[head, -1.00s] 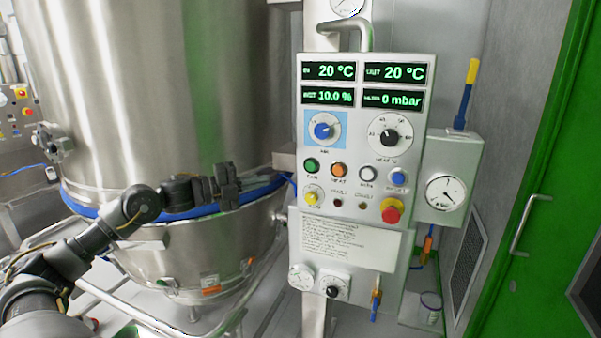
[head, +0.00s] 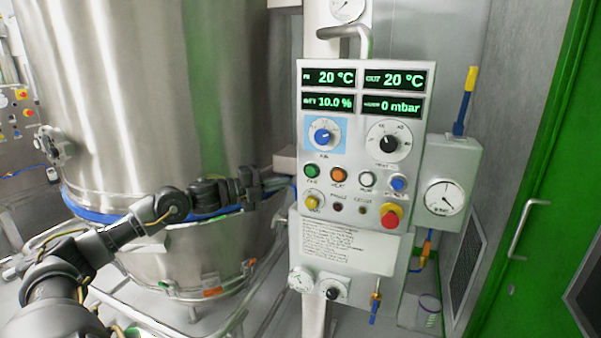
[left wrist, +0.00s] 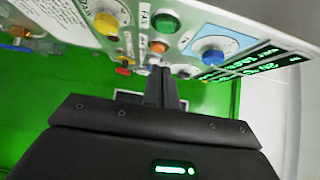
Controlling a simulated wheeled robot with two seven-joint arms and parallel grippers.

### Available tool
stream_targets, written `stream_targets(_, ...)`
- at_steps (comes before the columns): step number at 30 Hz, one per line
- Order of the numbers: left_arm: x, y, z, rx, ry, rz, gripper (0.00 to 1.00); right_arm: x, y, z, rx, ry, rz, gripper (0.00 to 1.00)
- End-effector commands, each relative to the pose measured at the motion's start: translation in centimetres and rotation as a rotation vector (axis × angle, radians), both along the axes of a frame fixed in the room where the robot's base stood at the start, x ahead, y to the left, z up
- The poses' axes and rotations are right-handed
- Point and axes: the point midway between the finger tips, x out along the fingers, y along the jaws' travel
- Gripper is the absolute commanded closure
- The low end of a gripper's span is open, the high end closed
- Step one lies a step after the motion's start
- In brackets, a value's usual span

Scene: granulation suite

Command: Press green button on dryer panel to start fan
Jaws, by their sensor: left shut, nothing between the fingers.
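The dryer panel (head: 345,225) is a pale upright box with lit displays, knobs and buttons. Its green button (head: 312,171) sits at the left of the upper button row, labelled FAN, beside the orange button (head: 338,174). My left gripper (head: 288,181) is shut and empty, just left of the panel edge at about the green button's height in the head view. In the left wrist view, the shut fingers (left wrist: 162,72) point along the panel face, and the green button (left wrist: 167,23) is above them, apart from the tips. My right gripper is not in view.
A large steel vessel (head: 150,90) stands left of the panel, with a blue band behind my left arm. A red emergency knob (head: 391,215) and a yellow selector (head: 313,202) are lower on the panel. A gauge box (head: 452,185) adjoins it on the right.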

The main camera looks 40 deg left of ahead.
Motion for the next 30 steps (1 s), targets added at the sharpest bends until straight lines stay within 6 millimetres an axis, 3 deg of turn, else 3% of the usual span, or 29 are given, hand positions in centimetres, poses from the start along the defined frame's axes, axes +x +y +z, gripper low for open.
stream_targets(11, 3.9, -2.2, 0.6, -0.003, -0.003, -0.004, 1.0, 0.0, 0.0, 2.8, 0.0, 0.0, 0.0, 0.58)
stream_targets(18, 6.7, -1.2, 0.4, -0.001, 0.0, -0.001, 1.0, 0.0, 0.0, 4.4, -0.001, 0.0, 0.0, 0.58)
stream_targets(30, 7.6, -0.9, 0.0, 0.002, 0.001, -0.003, 1.0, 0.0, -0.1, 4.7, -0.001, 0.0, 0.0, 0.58)
